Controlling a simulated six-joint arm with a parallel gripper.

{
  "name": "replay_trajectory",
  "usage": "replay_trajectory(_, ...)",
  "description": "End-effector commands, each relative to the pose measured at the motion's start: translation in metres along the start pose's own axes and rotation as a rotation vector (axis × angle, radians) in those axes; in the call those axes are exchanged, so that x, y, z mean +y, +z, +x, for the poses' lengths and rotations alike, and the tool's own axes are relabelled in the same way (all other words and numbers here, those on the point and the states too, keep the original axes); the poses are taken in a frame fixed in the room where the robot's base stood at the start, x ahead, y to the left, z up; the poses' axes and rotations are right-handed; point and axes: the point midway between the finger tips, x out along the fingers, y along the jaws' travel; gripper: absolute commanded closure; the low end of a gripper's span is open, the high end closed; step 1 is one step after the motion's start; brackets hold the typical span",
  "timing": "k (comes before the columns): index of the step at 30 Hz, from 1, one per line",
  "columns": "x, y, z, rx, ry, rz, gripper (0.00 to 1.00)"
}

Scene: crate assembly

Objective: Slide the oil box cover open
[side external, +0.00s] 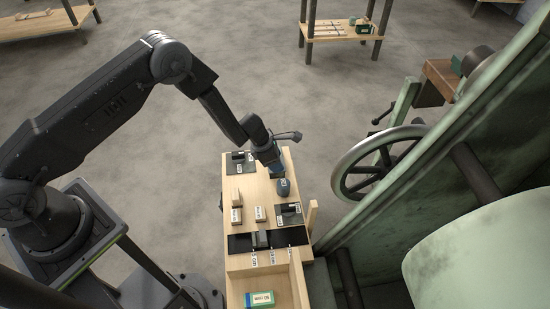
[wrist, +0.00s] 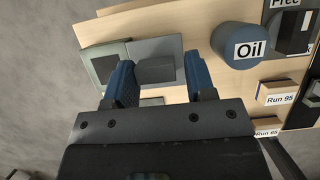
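A flat box with a grey sliding-type plate (wrist: 165,48) and a green-grey section beside it (wrist: 104,62) lies on the wooden table in the wrist view. A raised dark grey block (wrist: 155,70) stands on the plate. I take this to be the oil box cover and its handle; no label shows on it. My gripper (wrist: 160,83) is open, its two blue fingers on either side of the block with gaps visible. Contact cannot be told. In the side view my gripper (side external: 275,172) is at the table's far end and hides this box. A dark blue round container marked "Oil" (wrist: 235,45) stands to the right.
In the side view the Oil container (side external: 283,188) stands close to my gripper. Several small labelled blocks (side external: 260,213) lie mid-table. A dark panel with a block (side external: 240,162) lies left of my gripper. A green machine with a handwheel (side external: 378,163) stands right of the table.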

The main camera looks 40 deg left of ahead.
Motion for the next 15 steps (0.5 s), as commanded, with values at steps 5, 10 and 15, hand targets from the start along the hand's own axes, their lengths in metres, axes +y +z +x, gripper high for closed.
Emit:
replay_trajectory(5, -0.0020, 0.0012, 0.0004, -0.002, -0.004, 0.005, 0.38)
replay_trajectory(10, -0.0006, 0.0004, 0.0004, -0.001, -0.001, 0.003, 0.34)
replay_trajectory(15, 0.0005, 0.0006, -0.0028, -0.001, 0.001, 0.001, 0.34)
